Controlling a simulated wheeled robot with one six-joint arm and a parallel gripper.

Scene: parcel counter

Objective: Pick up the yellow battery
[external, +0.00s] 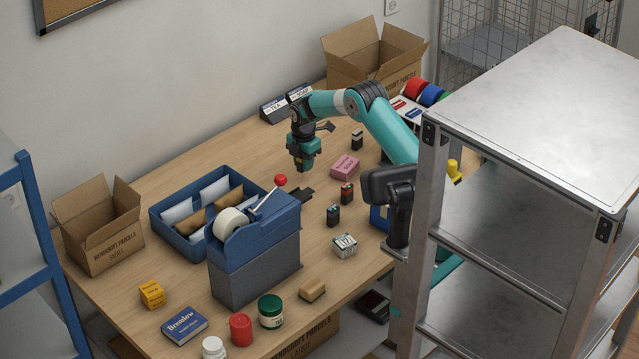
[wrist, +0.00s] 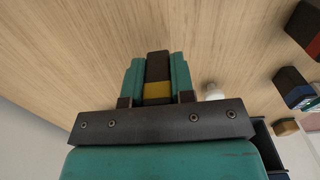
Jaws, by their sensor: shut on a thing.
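My gripper (external: 303,166) is shut on the yellow battery, pointing down over the back middle of the wooden table. In the wrist view the yellow battery (wrist: 157,90) is a black block with a yellow band, held between the two teal fingers (wrist: 157,78). In the external view the fingers mostly hide it. I cannot tell how far its lower end is from the table top.
Other batteries stand to the right: one black and white (external: 357,140), one red and black (external: 346,194), one blue and black (external: 333,215). A pink soap box (external: 345,167) is close by. A blue tape dispenser (external: 254,240) and a blue tray (external: 166,229) stand to the left.

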